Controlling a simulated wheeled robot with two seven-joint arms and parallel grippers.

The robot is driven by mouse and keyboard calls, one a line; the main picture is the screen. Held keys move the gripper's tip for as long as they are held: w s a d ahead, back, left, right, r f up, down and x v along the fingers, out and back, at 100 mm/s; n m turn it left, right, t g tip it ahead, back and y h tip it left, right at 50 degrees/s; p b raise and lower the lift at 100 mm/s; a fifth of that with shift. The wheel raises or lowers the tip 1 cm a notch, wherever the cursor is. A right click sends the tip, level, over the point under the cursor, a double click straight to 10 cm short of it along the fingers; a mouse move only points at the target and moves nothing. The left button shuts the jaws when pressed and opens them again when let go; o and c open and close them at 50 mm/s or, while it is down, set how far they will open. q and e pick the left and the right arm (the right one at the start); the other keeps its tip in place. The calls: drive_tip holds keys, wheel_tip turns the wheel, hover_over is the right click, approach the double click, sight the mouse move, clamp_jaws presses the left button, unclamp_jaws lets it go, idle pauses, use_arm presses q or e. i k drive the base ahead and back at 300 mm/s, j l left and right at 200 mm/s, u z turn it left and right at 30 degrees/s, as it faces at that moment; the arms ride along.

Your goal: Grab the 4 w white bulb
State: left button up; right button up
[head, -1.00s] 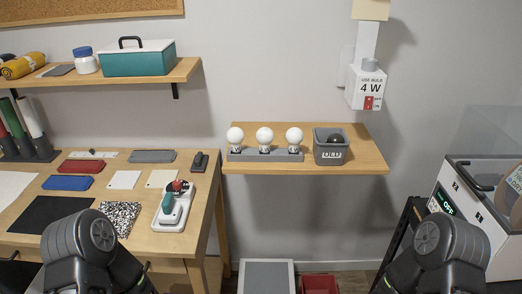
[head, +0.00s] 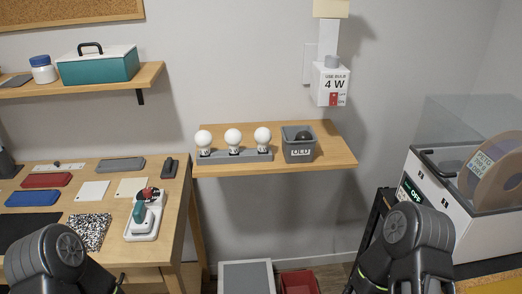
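Three white bulbs stand upright in a grey holder (head: 236,156) on the wooden wall shelf (head: 334,152): a left bulb (head: 204,138), a middle bulb (head: 233,137) and a right bulb (head: 262,136). The marks at their bases are too small to read, so I cannot tell which is 4 W. A white box (head: 331,86) on the wall reads "USE BULB 4 W" and has a red switch (head: 333,99). My left and right arms show at the bottom, well short of the shelf. Their gripper fingertips are not visible.
A grey bin (head: 299,147) marked "OLD" with a dark round object inside stands right of the holder. A workbench (head: 178,187) with tools is at left. A white machine (head: 457,190) reading "OFF" is at right. A grey-framed box (head: 246,277) and red bin (head: 299,283) are below.

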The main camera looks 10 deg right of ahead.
sight(263, 135)
drive_tip(key=z, duration=2.1)
drive_tip(key=k+j, duration=0.15)
drive_tip(key=j, duration=0.2)
drive_tip(key=k+j, duration=0.15)
drive_tip(key=j, duration=0.25)
drive_tip(key=k+j, duration=0.1)
drive_tip(key=j, duration=0.25)
drive_tip(key=k+j, duration=0.15)
drive_tip(key=j, duration=0.2)
